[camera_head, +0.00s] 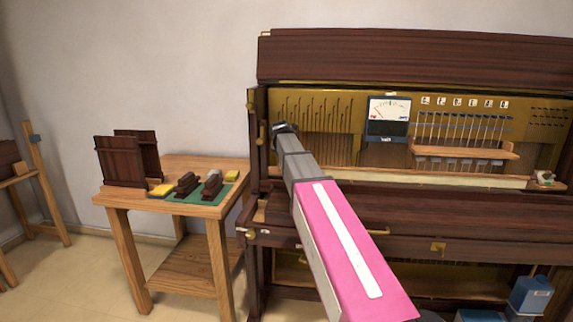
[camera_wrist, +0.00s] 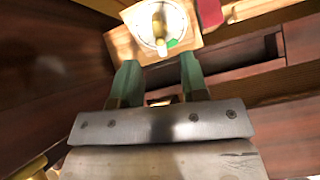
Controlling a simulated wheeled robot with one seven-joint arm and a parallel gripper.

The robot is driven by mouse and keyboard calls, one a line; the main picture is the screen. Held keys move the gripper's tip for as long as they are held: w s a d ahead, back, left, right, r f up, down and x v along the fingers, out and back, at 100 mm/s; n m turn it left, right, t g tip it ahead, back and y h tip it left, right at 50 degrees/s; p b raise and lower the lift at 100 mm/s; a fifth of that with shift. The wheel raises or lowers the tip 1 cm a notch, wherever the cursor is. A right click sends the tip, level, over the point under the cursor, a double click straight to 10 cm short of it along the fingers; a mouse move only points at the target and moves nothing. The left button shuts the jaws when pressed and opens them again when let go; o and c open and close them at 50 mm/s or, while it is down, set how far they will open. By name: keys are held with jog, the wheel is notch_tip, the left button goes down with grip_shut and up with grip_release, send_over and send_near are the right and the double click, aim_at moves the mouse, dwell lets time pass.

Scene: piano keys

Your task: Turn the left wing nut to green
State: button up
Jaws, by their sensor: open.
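In the wrist view, the left wing nut (camera_wrist: 158,25) is a brass-yellow piece on a round white dial (camera_wrist: 146,36) set on a light wooden block (camera_wrist: 122,43). Its long side runs roughly up and down in the picture. A green mark (camera_wrist: 172,43) shows at the dial's lower right, just right of the nut's lower end. My gripper (camera_wrist: 158,60) is open, its two green fingers apart and empty, with the nut beyond the tips and roughly centred between them. In the head view my gripper (camera_head: 285,128) is at the piano's left end, and I cannot make out the left wing nut there.
A similar block with a white dial (camera_head: 545,178) sits at the piano's right end. A wooden table (camera_head: 185,211) with dark blocks stands left of the piano. A gauge (camera_head: 389,110) is on the piano's panel.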

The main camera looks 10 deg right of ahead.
jog(key=shift+x, duration=3.55)
jog(key=shift+s+a+r, duration=0.1)
jog(key=shift+s+r, duration=0.3)
jog(key=shift+r, duration=0.1)
jog(key=c, duration=0.7)
